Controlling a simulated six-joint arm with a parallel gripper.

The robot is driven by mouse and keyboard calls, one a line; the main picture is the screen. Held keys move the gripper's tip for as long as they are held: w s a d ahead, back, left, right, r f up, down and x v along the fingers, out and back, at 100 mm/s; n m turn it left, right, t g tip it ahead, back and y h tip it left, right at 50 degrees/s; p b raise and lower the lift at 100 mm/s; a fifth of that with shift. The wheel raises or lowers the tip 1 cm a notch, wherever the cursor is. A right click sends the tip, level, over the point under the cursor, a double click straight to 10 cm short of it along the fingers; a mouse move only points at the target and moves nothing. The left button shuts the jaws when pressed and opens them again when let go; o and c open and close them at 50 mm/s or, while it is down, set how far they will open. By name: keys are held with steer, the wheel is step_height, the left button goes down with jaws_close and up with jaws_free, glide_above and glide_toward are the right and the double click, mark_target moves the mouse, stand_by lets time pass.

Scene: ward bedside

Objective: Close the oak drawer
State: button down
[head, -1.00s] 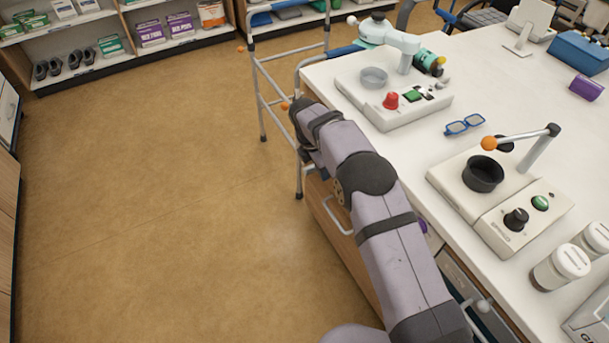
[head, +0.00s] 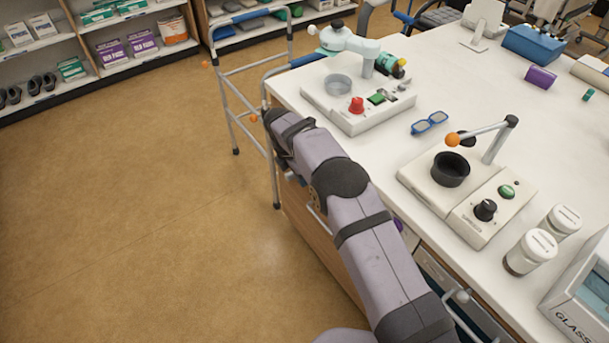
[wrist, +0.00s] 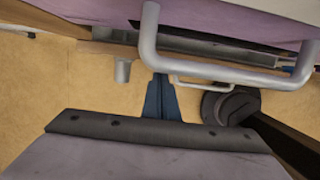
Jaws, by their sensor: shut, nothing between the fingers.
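The oak drawer front (head: 325,240) shows in the head view as a wood panel on the side of the white-topped unit, partly hidden behind my arm. Part of a grey bar handle (head: 317,214) shows beside the arm. How far the drawer stands open cannot be told. In the wrist view my gripper (wrist: 162,82) has its dark blue fingers together with nothing between them. A thick grey handle (wrist: 220,74) crosses close above and right of the fingertips, with a thinner handle (wrist: 215,86) below it. Contact cannot be told. The fingers are hidden in the head view.
The white worktop (head: 385,150) carries devices, blue glasses (head: 429,122) and lidded jars (head: 530,252). A grey walking frame (head: 245,105) stands by the unit's far corner, close to my arm's far end. Open floor (head: 130,220) lies to the left; shelves stand behind.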

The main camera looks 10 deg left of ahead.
steer(key=s+a+v, duration=0.1)
steer(key=a+v, duration=0.1)
steer(key=v, duration=0.8)
steer(key=shift+s, duration=0.45)
steer(key=c, duration=2.1)
jaws_free()
steer(key=shift+o, duration=1.3)
steer(key=shift+f, duration=0.2)
step_height(320, 180, down, 23)
steer(key=s+m+t+y+b, duration=0.2)
steer(key=m+y+b, duration=0.3)
steer(key=m, duration=1.1)
steer(key=s+d+f+m+t+y+b, duration=0.1)
steer(key=s+d+f+m+y+b, duration=0.15)
steer(key=s+m, duration=0.45)
steer(key=s+d+f+m+t+y+b, duration=0.1)
steer(key=s+f+m+y+b, duration=0.15)
steer(key=m, duration=0.75)
steer(key=s+d+r+m+t+b, duration=0.3)
steer(key=s+d+r+m, duration=0.15)
steer(key=m, duration=0.55)
steer(key=w+d+r+m+t+h, duration=0.1)
steer(key=w+d+r+m+t, duration=0.2)
steer(key=w+d+r+t, duration=0.3)
steer(key=shift+g, duration=0.6)
steer(key=shift+r+b+x, duration=0.15)
steer(key=shift+b+x, duration=0.05)
steer(key=shift+x, duration=1.55)
steer(key=shift+r+b+x, duration=0.15)
steer(key=shift+x, duration=1.65)
